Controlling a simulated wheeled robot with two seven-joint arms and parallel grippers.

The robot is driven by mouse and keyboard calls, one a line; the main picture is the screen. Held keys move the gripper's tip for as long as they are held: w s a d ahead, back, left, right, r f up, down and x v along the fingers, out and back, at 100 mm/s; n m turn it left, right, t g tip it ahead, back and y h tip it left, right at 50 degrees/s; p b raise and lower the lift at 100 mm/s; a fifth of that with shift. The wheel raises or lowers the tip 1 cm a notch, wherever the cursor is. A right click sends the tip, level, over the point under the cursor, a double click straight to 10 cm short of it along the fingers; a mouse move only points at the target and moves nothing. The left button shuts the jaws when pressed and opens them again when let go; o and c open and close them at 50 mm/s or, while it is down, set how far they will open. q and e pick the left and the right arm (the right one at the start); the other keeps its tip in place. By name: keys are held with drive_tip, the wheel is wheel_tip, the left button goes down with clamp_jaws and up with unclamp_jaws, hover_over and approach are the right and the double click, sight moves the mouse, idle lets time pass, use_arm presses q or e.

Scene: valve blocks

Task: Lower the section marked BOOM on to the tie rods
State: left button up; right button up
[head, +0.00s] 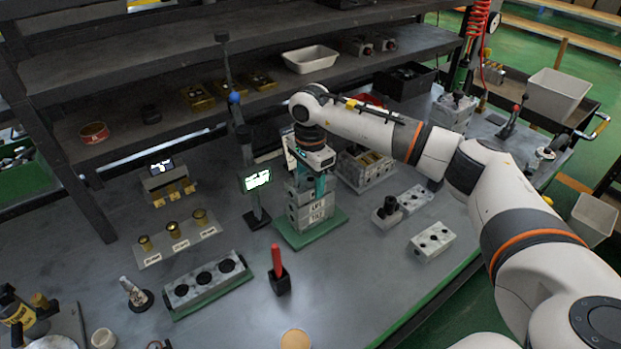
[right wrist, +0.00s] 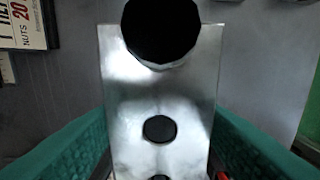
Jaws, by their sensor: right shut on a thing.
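My right gripper (head: 308,178) points down over the valve stack, its teal fingers shut on a grey metal section (head: 303,184). In the right wrist view the section (right wrist: 160,95) lies between the teal fingers, with a large black round part at its top and a smaller dark hole in its middle. The BOOM mark is not readable in either view. Below it, the stacked blocks (head: 312,212) carry marks that look like LIFT and TILT and stand on a green base (head: 328,233). Any gap between section and stack is hard to tell. The tie rods cannot be made out. My left gripper is out of view.
A small lit display (head: 257,180) on a stand is close left of the stack. A red-handled tool (head: 277,265) stands in front. A long block with black round openings (head: 205,285) lies front left. Loose metal blocks (head: 432,242) lie to the right. Shelves (head: 190,65) run behind.

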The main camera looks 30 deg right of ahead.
sight(311, 179)
drive_tip(key=shift+f, duration=0.25)
drive_tip(key=o, duration=1.4)
wheel_tip(311, 179, up, 12)
drive_tip(key=b, duration=0.2)
